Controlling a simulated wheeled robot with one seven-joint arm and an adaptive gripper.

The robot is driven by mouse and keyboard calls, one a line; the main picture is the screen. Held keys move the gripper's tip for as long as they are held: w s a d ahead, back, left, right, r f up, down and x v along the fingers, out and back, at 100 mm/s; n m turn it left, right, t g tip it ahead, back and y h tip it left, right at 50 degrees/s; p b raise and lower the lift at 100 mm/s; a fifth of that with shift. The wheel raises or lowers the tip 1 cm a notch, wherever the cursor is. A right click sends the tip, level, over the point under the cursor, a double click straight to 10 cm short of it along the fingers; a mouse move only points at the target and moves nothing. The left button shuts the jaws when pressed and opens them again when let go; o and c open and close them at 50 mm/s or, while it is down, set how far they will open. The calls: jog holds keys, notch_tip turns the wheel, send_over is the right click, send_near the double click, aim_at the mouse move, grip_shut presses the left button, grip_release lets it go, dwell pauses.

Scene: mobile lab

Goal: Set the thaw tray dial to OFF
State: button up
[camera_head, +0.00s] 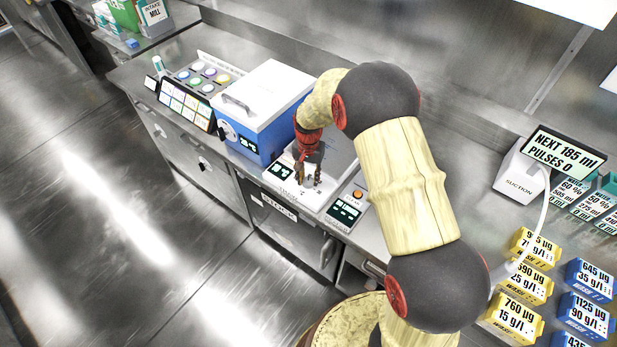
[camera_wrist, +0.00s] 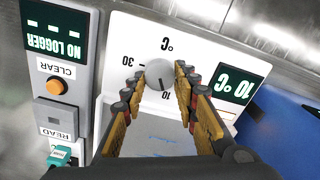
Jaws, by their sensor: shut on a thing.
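The thaw tray's grey round dial (camera_wrist: 158,73) sits on a white sloped panel (camera_wrist: 112,62). In the wrist view its marks 30, 10 and °C show inverted; I cannot see an OFF mark. The pointer line appears turned toward the 10. The tray's display (camera_wrist: 237,88) reads 10 °C. My gripper (camera_wrist: 159,68) is shut on the dial, one finger on each side. In the head view my gripper (camera_head: 308,181) is down at the front panel (camera_head: 311,199) of the tray, and the dial is too small to make out there.
A NO LOGGER unit (camera_wrist: 62,75) with an orange CLEAR button stands beside the panel. A blue and white box (camera_head: 262,103) stands on its other side. A suction unit (camera_head: 521,172) and several yellow and blue wash blocks lie at the right.

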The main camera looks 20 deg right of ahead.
aim_at(307, 180)
jog(key=shift+n, duration=0.3)
jog(key=n+p, duration=0.1)
jog(key=n, duration=0.4)
jog(key=shift+a+n+p, duration=0.1)
jog(key=shift+n+p, duration=0.2)
jog(key=shift+p, duration=0.05)
jog(key=n+p, duration=0.1)
jog(key=n, duration=0.4)
jog(key=shift+a+n, duration=0.1)
jog(key=shift+n, duration=0.2)
jog(key=o, duration=1.1)
jog(key=shift+o, duration=0.3)
jog(key=shift+r, duration=0.1)
notch_tip(307, 180, up, 12)
